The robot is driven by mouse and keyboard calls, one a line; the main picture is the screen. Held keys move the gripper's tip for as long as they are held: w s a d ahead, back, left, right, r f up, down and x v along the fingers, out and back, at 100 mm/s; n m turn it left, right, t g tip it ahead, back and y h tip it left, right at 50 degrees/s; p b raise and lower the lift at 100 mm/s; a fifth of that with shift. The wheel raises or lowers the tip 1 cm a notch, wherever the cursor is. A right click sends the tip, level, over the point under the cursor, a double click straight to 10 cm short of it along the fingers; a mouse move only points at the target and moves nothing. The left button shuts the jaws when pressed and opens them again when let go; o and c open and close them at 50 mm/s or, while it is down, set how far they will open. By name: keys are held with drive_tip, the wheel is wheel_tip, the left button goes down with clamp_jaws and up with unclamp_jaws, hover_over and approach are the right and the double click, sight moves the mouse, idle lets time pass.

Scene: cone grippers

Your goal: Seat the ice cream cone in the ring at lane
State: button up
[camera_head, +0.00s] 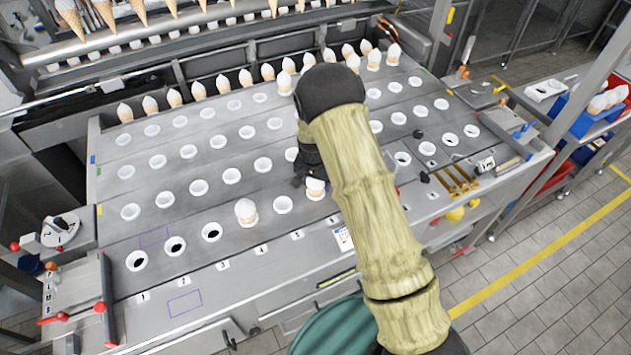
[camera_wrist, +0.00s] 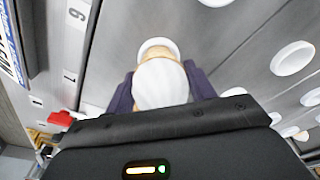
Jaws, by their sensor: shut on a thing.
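The ice cream cone, with a white top and a tan wafer, is between my gripper's fingers in the head view (camera_head: 315,186). In the wrist view its white top (camera_wrist: 160,84) fills the space between the two dark fingers. My gripper (camera_head: 309,183) is shut on it over the front part of the grey deck. In the wrist view a white ring (camera_wrist: 154,43) shows just past the cone, with tan wafer in front of it. Whether the cone's tip is inside the ring or above it, I cannot tell. A label reading 6 (camera_wrist: 77,16) lies beside that ring.
Another cone (camera_head: 246,212) stands in a front-row ring to the left, with an empty ring (camera_head: 283,205) between it and my gripper. Rows of empty white rings cover the deck (camera_head: 205,220). Several cones (camera_head: 222,85) stand along the back. My forearm hides part of the right side.

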drive_tip(key=o, duration=0.8)
drive_tip(key=shift+o, duration=0.2)
drive_tip(key=shift+r, duration=0.1)
wheel_tip(320, 180, up, 17)
drive_tip(key=s+b, duration=0.2)
drive_tip(key=b, duration=0.2)
drive_tip(key=shift+a, duration=0.4)
drive_tip(key=shift+d, duration=0.1)
